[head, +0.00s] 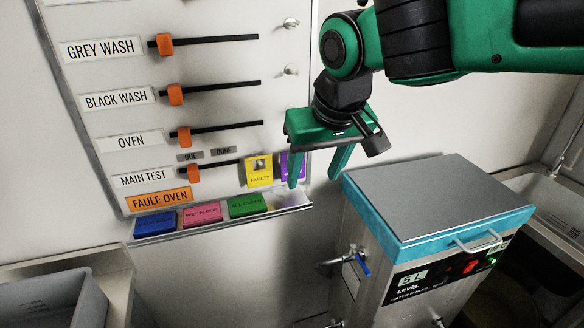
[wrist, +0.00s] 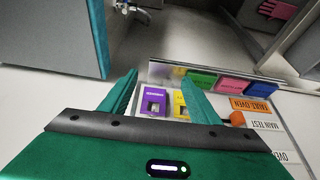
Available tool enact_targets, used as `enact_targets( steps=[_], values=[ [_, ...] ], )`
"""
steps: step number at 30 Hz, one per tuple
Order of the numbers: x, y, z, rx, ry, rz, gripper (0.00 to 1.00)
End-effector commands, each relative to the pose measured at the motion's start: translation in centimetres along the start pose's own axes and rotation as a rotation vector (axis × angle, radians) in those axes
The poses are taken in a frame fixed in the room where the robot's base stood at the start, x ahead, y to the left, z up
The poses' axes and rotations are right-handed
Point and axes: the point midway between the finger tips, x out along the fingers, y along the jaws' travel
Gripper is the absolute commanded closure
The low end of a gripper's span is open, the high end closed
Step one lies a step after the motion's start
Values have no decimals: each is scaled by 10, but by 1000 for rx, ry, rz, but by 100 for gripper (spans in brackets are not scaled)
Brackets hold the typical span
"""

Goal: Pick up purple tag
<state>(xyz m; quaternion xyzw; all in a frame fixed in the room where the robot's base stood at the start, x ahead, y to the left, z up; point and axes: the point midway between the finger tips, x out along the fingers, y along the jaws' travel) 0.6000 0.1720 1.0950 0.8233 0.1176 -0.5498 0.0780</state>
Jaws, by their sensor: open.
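The purple tag (head: 291,163) hangs on the wall board, right of the yellow "FAULTY" tag (head: 259,170). In the head view my gripper partly covers it. In the wrist view the purple tag (wrist: 154,101) shows whole, between the two fingers and nearer the left one. My green gripper (head: 318,178) is open and empty, with its fingers pointing down in front of the board's lower right corner. In the wrist view the right finger of my gripper (wrist: 163,88) partly covers the yellow tag (wrist: 179,104).
A ledge (head: 225,222) below holds a blue tag (head: 154,223), a pink tag (head: 202,214) and a green tag (head: 247,204). Its right end is bare. A steel boiler with a teal-edged lid (head: 440,195) stands close at the right. Orange sliders line the board at left.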

Motion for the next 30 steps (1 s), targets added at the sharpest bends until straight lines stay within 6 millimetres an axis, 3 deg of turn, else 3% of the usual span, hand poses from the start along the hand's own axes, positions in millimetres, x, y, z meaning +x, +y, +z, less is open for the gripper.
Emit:
enact_targets(
  steps=[9,19,27,30],
  values=[
    [20,1,-45,2,-2,1,44],
    [28,2,-66,4,-1,2,44],
    [43,3,-101,4,-2,2,44],
    [50,3,-106,4,-2,3,44]
  ],
)
